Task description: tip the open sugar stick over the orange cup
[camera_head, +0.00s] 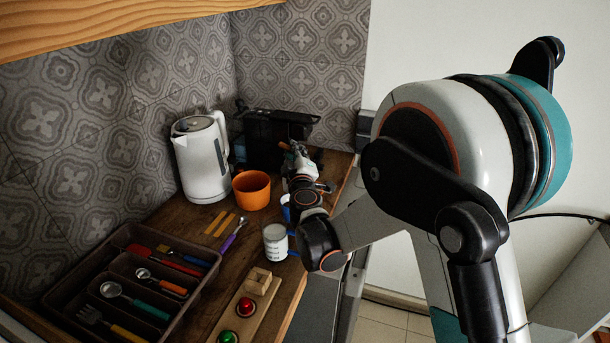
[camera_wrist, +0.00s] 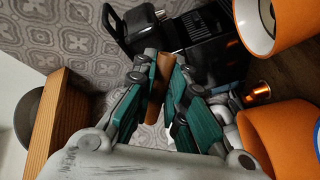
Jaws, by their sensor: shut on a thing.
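The orange cup (camera_head: 251,192) stands upright on the wooden counter, in front of the black machine. My gripper (camera_head: 294,156) is right of the cup and a little higher in the picture, small and partly hidden by my own wrist. In the wrist view my gripper (camera_wrist: 163,82) has its teal fingers closed on a narrow orange-brown stick (camera_wrist: 159,76), tilted, mostly hidden between them. Its open end cannot be made out. Two orange rounded shapes show at the right of the wrist view; I cannot tell which is the cup.
A white kettle (camera_head: 202,158) stands left of the cup and a black machine (camera_head: 270,135) behind it. Two orange-yellow sticks (camera_head: 220,223), a purple-handled spoon (camera_head: 234,234) and a white mug (camera_head: 275,242) lie or stand nearer. A cutlery tray (camera_head: 135,290) fills the front left.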

